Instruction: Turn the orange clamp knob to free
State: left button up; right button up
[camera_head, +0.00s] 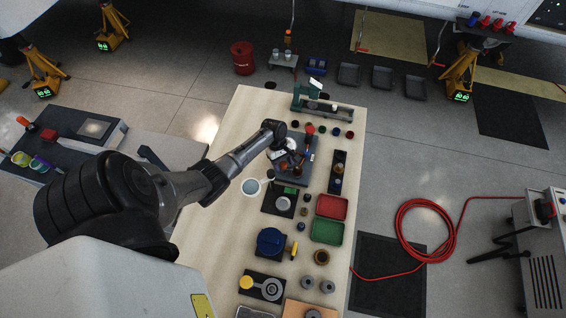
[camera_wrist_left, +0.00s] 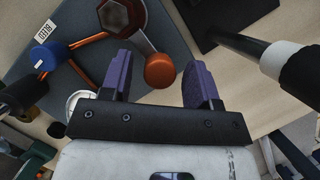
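An orange round knob (camera_wrist_left: 160,70) shows in the left wrist view at the end of a grey lever. Gaps show on both sides; I cannot tell the depth between fingers and knob. In the head view my left gripper (camera_head: 287,148) is over the fixture plate (camera_head: 294,171), small and partly mixed with it. My right gripper is not in view.
A dark and white cylinder (camera_wrist_left: 285,60) is at right. On the wooden bench (camera_head: 225,215) are a red tray (camera_head: 331,207), a green tray (camera_head: 326,231) and a green vise-like tool (camera_head: 325,104).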

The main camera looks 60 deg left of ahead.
pick_arm(q)
jog(key=c, duration=0.8)
jog(key=shift+c, duration=0.2)
jog(key=shift+m, duration=0.3)
jog(key=m+g+p, duration=0.1)
jog(key=m, duration=0.1)
jog(key=shift+r+m, duration=0.1)
jog(key=shift+m, duration=0.2)
jog(key=m+g, duration=0.1)
jog(key=m, duration=0.1)
jog(key=m+g, duration=0.1)
jog(key=m, duration=0.2)
jog(key=shift+w+m+y+p, duration=0.1)
jog(key=shift+m+y+p, duration=0.2)
jog(key=shift+y+p, duration=0.1)
jog(key=m+g+y, duration=0.1)
jog(key=m, duration=0.3)
jog(key=shift+d+p, duration=0.15)
jog(key=shift+p, duration=0.15)
jog(key=shift+w+m+g+y+p, duration=0.15)
jog(key=shift+m+y, duration=0.4)
jog(key=shift+m, duration=0.7)
jog(key=shift+s+m+g+y+p, duration=0.1)
jog(key=shift+m+g+y+p, duration=0.3)
jog(key=shift+m, duration=0.85)
jog(key=shift+y, duration=0.25)
